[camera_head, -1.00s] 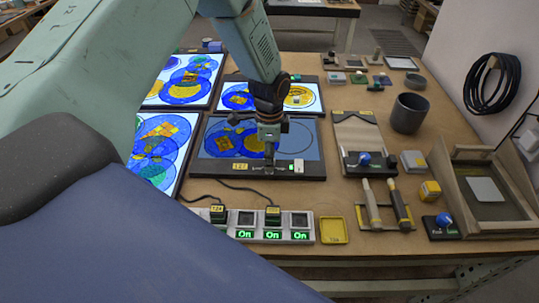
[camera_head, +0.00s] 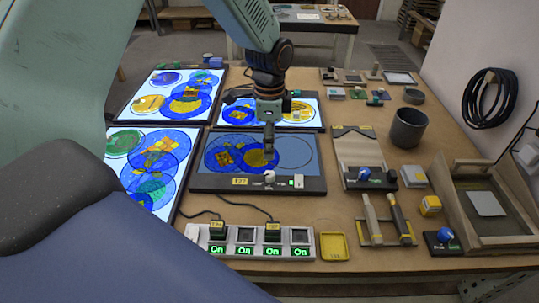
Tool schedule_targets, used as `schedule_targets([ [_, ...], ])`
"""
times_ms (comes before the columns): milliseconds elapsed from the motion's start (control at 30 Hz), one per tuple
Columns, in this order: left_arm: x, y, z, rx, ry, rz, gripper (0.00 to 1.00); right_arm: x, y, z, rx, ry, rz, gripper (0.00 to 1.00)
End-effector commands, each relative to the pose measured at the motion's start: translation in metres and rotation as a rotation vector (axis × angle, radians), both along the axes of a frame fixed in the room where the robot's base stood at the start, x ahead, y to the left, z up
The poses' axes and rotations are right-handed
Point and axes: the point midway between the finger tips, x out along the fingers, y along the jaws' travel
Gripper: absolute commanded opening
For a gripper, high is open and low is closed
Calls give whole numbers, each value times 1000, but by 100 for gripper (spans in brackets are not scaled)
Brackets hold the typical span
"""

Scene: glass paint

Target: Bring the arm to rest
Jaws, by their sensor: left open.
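My left arm comes in from the upper left in the head view. Its gripper (camera_head: 269,150) points down over the front middle glass panel (camera_head: 290,152), above the panel's front edge near a small white knob (camera_head: 269,177). The gripper is seen edge-on, and the gap between its fingers does not show clearly. Nothing shows held in it. It looks close to the knob, but I cannot tell whether they touch. The panel carries blue and yellow painted circles and is dimmer than the others. My right gripper is not in view.
Brighter painted panels (camera_head: 150,165) lie left and behind. A power strip (camera_head: 250,243) with green "On" displays and a yellow tray (camera_head: 334,246) lie in front. A grey cup (camera_head: 408,128), brushes (camera_head: 372,218) and a wooden tray (camera_head: 487,204) stand at right.

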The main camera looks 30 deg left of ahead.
Motion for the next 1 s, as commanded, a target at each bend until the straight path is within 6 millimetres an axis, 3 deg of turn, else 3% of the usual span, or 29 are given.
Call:
schedule_targets([
  [200, 0, 0, 15, 0, 0, 0, 50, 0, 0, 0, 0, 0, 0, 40],
  [767, 0, 0, 17, -1, 1, 1, 50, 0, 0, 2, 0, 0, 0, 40],
  [867, 0, 0, 29, -1, 1, 1, 50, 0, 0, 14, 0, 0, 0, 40],
  [1000, 0, 0, 59, 0, 0, 1, 50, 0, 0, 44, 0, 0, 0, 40],
])
